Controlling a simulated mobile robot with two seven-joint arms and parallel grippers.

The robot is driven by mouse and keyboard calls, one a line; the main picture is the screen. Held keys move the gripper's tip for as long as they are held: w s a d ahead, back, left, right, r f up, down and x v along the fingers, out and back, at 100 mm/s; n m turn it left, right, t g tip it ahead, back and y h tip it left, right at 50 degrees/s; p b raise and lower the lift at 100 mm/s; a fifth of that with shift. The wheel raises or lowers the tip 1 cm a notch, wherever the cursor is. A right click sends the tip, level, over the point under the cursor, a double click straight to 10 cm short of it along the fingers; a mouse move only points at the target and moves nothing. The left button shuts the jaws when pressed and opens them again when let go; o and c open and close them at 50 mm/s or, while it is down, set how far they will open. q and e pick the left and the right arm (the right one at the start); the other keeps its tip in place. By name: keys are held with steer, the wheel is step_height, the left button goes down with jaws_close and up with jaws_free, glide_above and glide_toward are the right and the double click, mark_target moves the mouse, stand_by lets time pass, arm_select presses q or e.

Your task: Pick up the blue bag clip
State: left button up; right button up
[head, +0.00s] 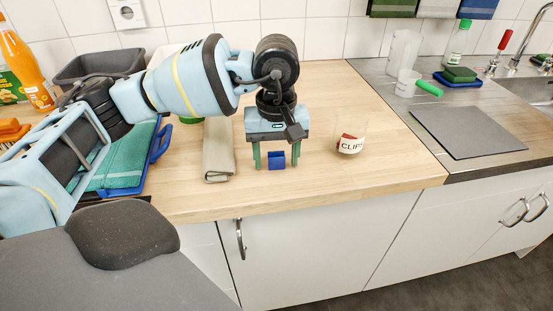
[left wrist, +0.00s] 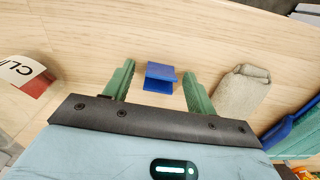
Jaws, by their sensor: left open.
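The blue bag clip (head: 276,161) stands on the wooden counter near its front edge. It also shows in the left wrist view (left wrist: 160,77), between the two green fingers and near the level of their tips. My left gripper (head: 276,164) points down over the clip and is open, with one finger on each side and a gap to the clip on both sides. The left gripper's fingers also show in the left wrist view (left wrist: 158,84). My right gripper is not in view.
A clear cup labelled "CLIPS" (head: 350,146) stands right of the gripper, with something red inside. A folded beige cloth (head: 218,150) lies to the left, beside a blue tray (head: 161,140) with a green towel. The counter's front edge is close.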

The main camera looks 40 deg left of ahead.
mark_target(277, 155)
arm_select(q)
steer(key=shift+c, duration=0.5)
steer(key=c, duration=0.9)
steer(key=shift+c, duration=0.2)
steer(key=shift+r, duration=0.2)
steer(key=shift+r, duration=0.6)
step_height(277, 155, up, 2)
steer(key=shift+d+r, duration=0.1)
steer(key=shift+r, duration=0.05)
steer(key=s+d+r+b, duration=0.1)
steer(key=s+d, duration=0.9)
steer(key=d, duration=0.2)
steer(key=shift+s, duration=0.3)
